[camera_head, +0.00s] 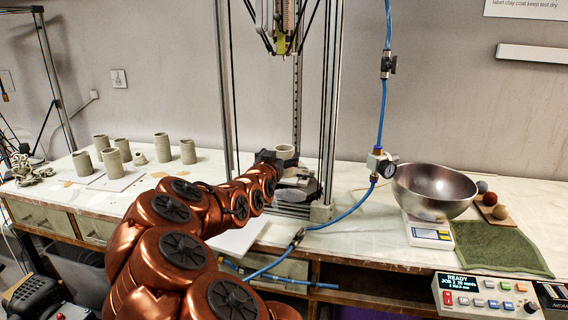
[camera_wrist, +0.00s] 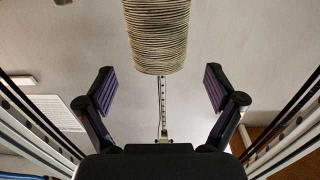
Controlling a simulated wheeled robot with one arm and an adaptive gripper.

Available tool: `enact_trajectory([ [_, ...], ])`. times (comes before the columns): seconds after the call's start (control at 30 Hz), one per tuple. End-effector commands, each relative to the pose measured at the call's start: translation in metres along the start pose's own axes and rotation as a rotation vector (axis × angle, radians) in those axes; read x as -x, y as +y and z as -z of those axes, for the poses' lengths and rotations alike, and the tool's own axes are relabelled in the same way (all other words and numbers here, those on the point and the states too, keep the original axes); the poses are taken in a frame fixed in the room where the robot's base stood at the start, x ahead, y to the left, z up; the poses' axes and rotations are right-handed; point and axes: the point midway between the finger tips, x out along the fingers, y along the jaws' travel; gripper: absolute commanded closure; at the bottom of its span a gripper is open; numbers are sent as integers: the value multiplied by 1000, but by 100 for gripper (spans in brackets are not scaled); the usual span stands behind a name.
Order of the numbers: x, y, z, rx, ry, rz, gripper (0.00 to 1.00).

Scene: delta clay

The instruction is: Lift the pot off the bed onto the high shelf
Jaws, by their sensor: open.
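The pot (camera_head: 286,151) is a pale grey clay cylinder inside the tall printer frame. In the wrist view the pot (camera_wrist: 157,36) shows fine ribbed layers and is cut off by the top edge. The dark bed (camera_head: 302,189) is low in the frame, partly hidden by my arm. My gripper (camera_head: 268,157) is at the pot in the head view. In the wrist view my gripper (camera_wrist: 160,88) is open, with a clear gap from each finger to the pot. The pot's contact with the bed is hidden. A white ledge (camera_head: 532,54), perhaps the high shelf, is on the wall at upper right.
Frame posts (camera_head: 226,90) and a blue hose (camera_head: 350,211) flank my arm. The print head (camera_head: 285,38) hangs above. Several clay cylinders (camera_head: 161,147) stand at left. A steel bowl (camera_head: 434,188) on a scale and a green cloth (camera_head: 495,250) are at right.

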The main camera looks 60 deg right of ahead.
Motion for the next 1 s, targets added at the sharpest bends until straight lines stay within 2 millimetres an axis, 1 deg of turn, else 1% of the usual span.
enact_trajectory([
  [0.3,-33,2,-5,1,-2,-2,7],
  [0.4,-41,1,-4,1,-1,0,7],
  [0.6,-49,1,-5,0,-1,0,7],
  [0.83,-49,1,-5,0,-1,0,7],
  [0.87,-49,1,-5,0,-1,0,9],
  [1.0,-49,1,-5,0,-1,0,24],
])
